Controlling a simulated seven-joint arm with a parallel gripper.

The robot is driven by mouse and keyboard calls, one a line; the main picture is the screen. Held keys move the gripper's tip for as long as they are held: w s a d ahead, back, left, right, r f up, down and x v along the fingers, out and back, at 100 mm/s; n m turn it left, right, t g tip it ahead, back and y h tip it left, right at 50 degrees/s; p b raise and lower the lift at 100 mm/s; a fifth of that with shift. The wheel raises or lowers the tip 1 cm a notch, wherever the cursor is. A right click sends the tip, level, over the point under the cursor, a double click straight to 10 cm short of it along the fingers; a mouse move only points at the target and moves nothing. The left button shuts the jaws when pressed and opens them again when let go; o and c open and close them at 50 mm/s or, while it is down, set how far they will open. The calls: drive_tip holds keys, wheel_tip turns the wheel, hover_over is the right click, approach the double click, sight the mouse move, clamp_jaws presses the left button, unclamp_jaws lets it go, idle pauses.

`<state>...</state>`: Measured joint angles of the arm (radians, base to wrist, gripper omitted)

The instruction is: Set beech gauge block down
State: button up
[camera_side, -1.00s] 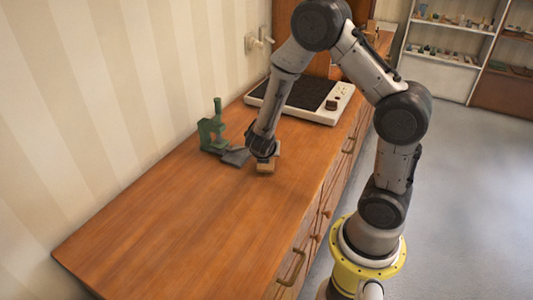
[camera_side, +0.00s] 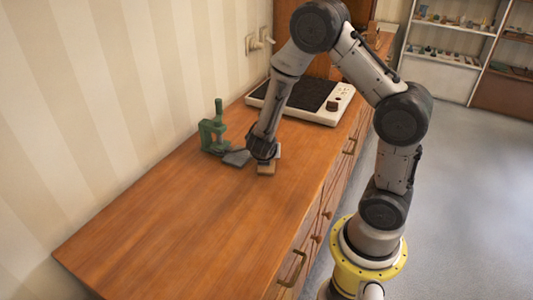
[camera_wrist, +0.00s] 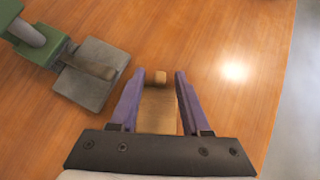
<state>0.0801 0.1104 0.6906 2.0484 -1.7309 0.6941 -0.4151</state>
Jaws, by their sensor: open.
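The beech gauge block (camera_wrist: 158,108) is a light wooden block with a small knob at its far end. In the wrist view it lies between the two purple fingers of my gripper (camera_wrist: 158,100), with narrow gaps showing on both sides. My gripper is open around it. In the side view the block (camera_side: 266,169) is low at the counter surface, just below my gripper (camera_side: 264,158), and appears to rest on the wood. Its near end is hidden by the gripper body in the wrist view.
A green press-like stand (camera_side: 212,130) with a grey plate (camera_side: 236,157) is just left of my gripper; a brownish piece (camera_wrist: 90,66) lies on the plate. A white-framed cooktop (camera_side: 305,100) is behind. The front of the wooden counter (camera_side: 190,225) is clear.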

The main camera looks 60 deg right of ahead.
drive_tip(key=s+a+r+m+t+y, duration=0.1)
drive_tip(key=s+a+r+m+y, duration=0.3)
drive_tip(key=s+a+r+m, duration=0.4)
drive_tip(key=s+a+r+m+t+y, duration=0.1)
drive_tip(key=s+a+r+m+y, duration=0.3)
drive_tip(key=s+a+r+m, duration=0.4)
wheel_tip(320, 180, up, 5)
drive_tip(key=s+m, duration=0.1)
drive_tip(key=m, duration=0.5)
drive_tip(key=shift+s+a+f, duration=0.2)
drive_tip(key=shift+s+a, duration=0.15)
drive_tip(key=shift+s, duration=0.05)
